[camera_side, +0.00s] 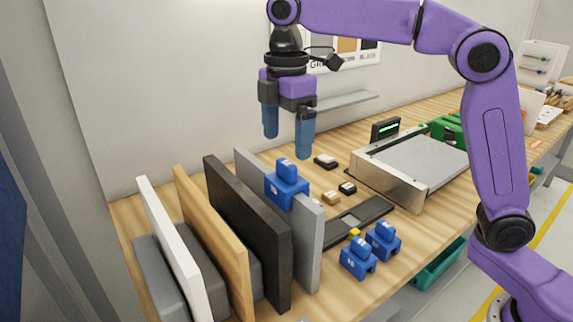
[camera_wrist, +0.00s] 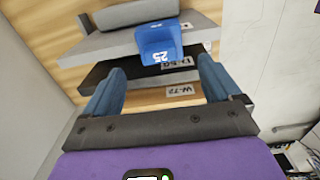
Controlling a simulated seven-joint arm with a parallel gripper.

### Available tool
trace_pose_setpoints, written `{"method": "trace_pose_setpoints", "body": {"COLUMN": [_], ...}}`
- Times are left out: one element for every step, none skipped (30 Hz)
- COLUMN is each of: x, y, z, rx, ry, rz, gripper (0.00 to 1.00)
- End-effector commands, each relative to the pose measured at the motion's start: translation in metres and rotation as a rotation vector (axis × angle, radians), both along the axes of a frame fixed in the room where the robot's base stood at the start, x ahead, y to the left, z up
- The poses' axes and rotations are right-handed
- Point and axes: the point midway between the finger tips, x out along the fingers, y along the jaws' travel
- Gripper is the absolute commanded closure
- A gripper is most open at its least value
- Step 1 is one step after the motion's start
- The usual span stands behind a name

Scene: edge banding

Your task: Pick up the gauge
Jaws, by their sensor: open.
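A blue gauge (camera_side: 287,190) sits astride the top edge of the grey panel (camera_side: 308,232). In the wrist view, this gauge (camera_wrist: 160,45) shows the number 25. Two similar blue gauges, one (camera_side: 358,259) left of the other (camera_side: 383,240), stand on the bench in front. My gripper (camera_side: 287,144) is open and empty, with its blue fingers pointing down above the gauge on the panel. In the wrist view, the gauge lies beyond the fingertips (camera_wrist: 160,72), roughly centred between them and apart from both.
White (camera_side: 170,240), wood (camera_side: 210,230) and black (camera_side: 245,235) panels stand upright left of the grey panel. Small blocks (camera_side: 330,197) and a dark flat plate (camera_side: 362,215) lie right of it. A metal-fronted machine (camera_side: 390,183) stands farther right. The wall is close behind.

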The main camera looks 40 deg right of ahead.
Motion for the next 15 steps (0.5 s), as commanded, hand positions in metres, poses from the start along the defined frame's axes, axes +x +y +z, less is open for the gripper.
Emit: {"method": "trace_pose_setpoints", "body": {"x": [0.000,0.000,0.000,0.000,0.000,0.000,0.000,0.000,0.000,0.001,0.001,0.002,0.003,0.003,0.004], "y": [0.000,0.000,0.000,0.000,0.000,0.000,0.000,0.000,0.000,0.001,0.001,0.001,0.001,0.001,0.001], "z": [0.000,0.000,0.000,0.000,0.000,0.000,0.000,0.001,0.002,0.003,0.005,0.007,0.010,0.012,0.016], "rx": [0.000,0.000,0.000,0.000,0.000,0.000,0.000,0.000,0.000,0.000,0.000,0.001,0.001,0.001,0.001], "ry": [0.000,0.000,0.000,0.000,0.000,0.000,0.000,0.000,0.000,0.000,0.000,-0.001,-0.002,-0.001,-0.002], "rz": [0.000,0.000,0.000,0.000,0.000,0.001,0.006,0.014,0.034,0.057,0.086,0.134,0.179,0.229,0.303], "gripper": [0.09,0.09,0.09,0.09,0.09,0.09,0.09,0.09,0.09,0.09,0.09,0.09,0.09,0.09,0.09]}}
